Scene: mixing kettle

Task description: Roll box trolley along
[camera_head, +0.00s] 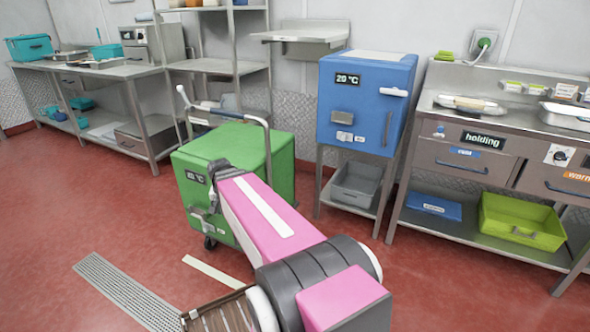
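The box trolley is a green box (233,148) on small dark castors, with a "20 °C" display on its front. A grey tubular push handle (222,114) rises above its top. Grey latch fittings (200,214) show low on its front. My pink arm reaches from the lower right up to the trolley and covers part of its front. My gripper (221,172) shows only as a small grey part at the arm's far end, at the trolley's front top edge. Its fingers cannot be made out, nor whether it touches the trolley.
A blue "20 °C" box (368,95) stands on a steel stand right of the trolley. A steel counter with drawers (470,165) and a lime-green bin (520,220) is farther right. Steel tables (105,72) line the left wall. Red floor (70,215) is open at the left, with a floor drain (125,290).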

